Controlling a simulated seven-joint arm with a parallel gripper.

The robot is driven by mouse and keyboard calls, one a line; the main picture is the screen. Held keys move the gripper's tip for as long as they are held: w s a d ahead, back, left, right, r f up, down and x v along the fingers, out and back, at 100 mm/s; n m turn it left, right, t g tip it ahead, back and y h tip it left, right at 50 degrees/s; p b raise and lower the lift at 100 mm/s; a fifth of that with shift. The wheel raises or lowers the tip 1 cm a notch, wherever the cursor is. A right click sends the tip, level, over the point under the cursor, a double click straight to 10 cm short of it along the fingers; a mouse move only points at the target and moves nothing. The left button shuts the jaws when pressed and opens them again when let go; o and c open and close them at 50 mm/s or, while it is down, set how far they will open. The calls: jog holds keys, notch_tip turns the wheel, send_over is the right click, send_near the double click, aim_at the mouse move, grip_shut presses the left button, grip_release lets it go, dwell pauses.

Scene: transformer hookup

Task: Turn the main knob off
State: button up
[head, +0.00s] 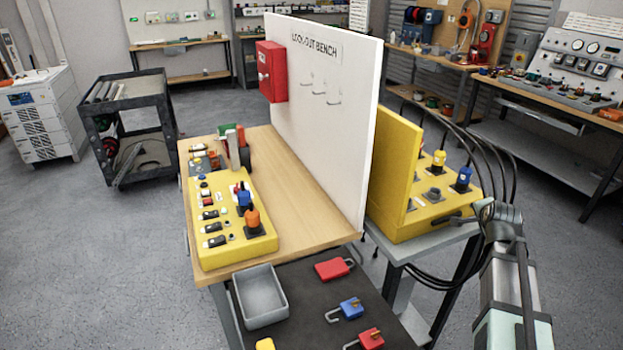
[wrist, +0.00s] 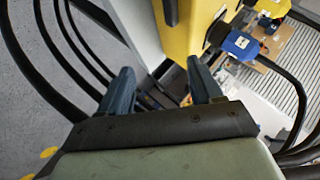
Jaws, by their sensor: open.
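My gripper (wrist: 162,84) is open, its two blue-grey fingers apart with nothing between them in the wrist view. In the head view my arm reaches up at the right, its end beside the right-hand yellow unit (head: 405,228). That unit carries a grey knob-like part (head: 433,194), a yellow connector (head: 438,160) and a blue connector (head: 462,180). The blue connector also shows in the wrist view (wrist: 240,44), beyond the right finger. I cannot tell which part is the main knob. A red box (head: 270,72) with a pale knob or handle hangs on the white panel.
Black cables (head: 496,165) arch close around my gripper. A yellow control box (head: 232,225) with switches and blue and orange parts sits on the wooden bench (head: 300,190). A grey tray (head: 262,297) and padlocks (head: 347,308) lie on the dark mat. A white panel (head: 330,110) divides the bench.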

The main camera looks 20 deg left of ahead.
jog(key=s+a+r+y, duration=0.2)
jog(key=a+r, duration=0.4)
jog(key=r, duration=0.5)
jog(key=s+a+r+t+y, duration=0.1)
jog(key=s+a+r, duration=0.3)
jog(key=r, duration=0.6)
jog(key=s+a+r+y, duration=0.1)
jog(key=a+r+y, duration=0.1)
jog(key=a+r, duration=0.7)
jog(key=s+a+r+n+g+y, duration=0.2)
jog(key=s+a+r+n+g, duration=0.2)
jog(key=s+a, duration=0.6)
jog(key=m+g+h, duration=0.1)
jog(key=g+h, duration=0.6)
send_over(238, 185)
notch_tip(238, 185, down, 21)
notch_tip(238, 185, down, 13)
jog(key=shift+d+f, duration=0.1)
